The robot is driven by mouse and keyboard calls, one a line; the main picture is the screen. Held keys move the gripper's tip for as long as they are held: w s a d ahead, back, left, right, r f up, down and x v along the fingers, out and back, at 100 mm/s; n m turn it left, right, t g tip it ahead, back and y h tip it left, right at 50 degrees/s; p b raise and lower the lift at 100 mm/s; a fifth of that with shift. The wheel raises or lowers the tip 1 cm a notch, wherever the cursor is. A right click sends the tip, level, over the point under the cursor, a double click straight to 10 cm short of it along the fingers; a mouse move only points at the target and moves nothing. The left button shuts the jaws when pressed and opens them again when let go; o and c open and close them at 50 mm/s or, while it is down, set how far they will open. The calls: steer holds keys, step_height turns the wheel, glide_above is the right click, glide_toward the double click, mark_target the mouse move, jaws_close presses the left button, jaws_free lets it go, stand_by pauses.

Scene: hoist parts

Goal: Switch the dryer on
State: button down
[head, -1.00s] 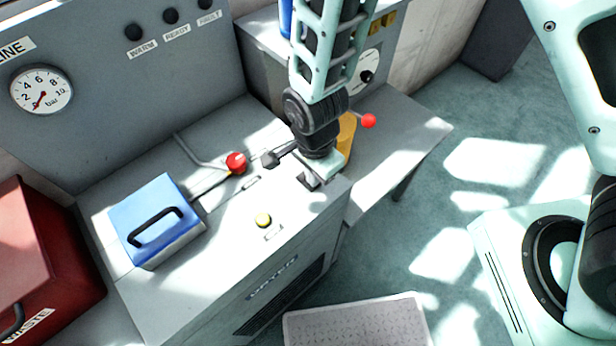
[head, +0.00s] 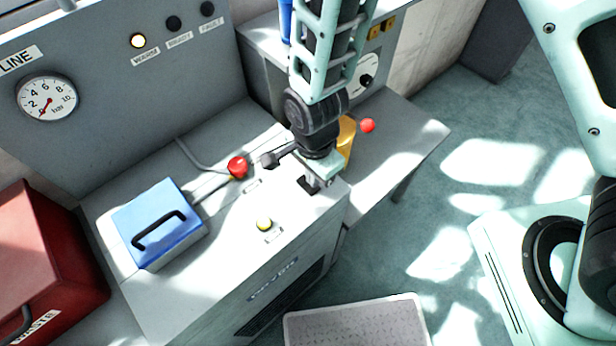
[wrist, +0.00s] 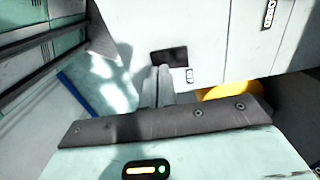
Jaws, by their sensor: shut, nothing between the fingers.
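The dryer (head: 275,283) is a grey cabinet with its name on the front. The WARM lamp (head: 138,41) on the back panel is lit pale yellow; the READY lamp (head: 173,24) and the FAULT lamp (head: 208,9) are dark. My gripper (head: 309,183) is shut and empty, pointing down at the right end of the dryer's top. In the wrist view its fingertips (wrist: 163,73) are close together just by a dark rectangular switch (wrist: 170,56) with a small label beside it. I cannot tell whether they touch. A yellow button (head: 264,224) sits on the top to the left.
A blue box with a black handle (head: 160,225) and a red-knobbed lever (head: 238,167) are on the top. A red waste bin (head: 45,250) stands at left. A yellow object (head: 346,140) and another red knob (head: 367,125) are right of my gripper.

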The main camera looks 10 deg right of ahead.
steer(key=shift+r+p, duration=1.9)
steer(key=shift+r, duration=0.55)
steer(key=s+d+r+n+b, duration=0.2)
steer(key=s+d+r+n, duration=0.2)
steer(key=r+n, duration=0.4)
steer(key=s+d+r+n+b, duration=0.3)
steer(key=s+d+r+n, duration=0.1)
steer(key=s+r+n, duration=0.3)
step_height(320, 180, up, 2)
steer(key=n, duration=0.4)
steer(key=shift+s+y+b, duration=0.15)
steer(key=shift+y+b, duration=0.15)
